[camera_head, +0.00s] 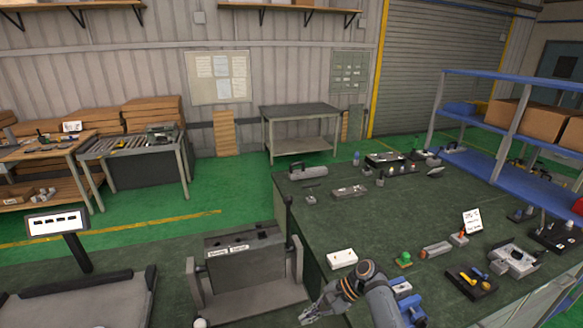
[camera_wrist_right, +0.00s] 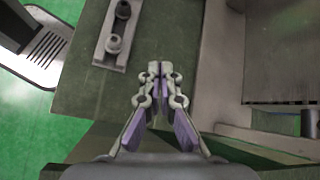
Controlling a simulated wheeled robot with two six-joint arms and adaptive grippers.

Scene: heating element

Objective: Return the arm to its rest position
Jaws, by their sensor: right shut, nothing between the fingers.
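My right gripper (camera_head: 312,312) is low in the middle of the head view, at the front left corner of the green-topped workbench (camera_head: 310,215). In the right wrist view the same gripper (camera_wrist_right: 160,68) has its fingertips together with nothing between them. It hangs above a dark green surface (camera_wrist_right: 80,90), and I see it touching nothing. My right arm comes in from the bottom edge of the head view. My left gripper is not in view.
A dark box unit (camera_head: 240,258) on a grey stand is left of my right gripper. A white box (camera_head: 342,259), a green button (camera_head: 404,258) and a tray with yellow tools (camera_head: 470,281) lie on the workbench. Its middle is mostly clear. A blue shelf (camera_head: 500,150) stands at right.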

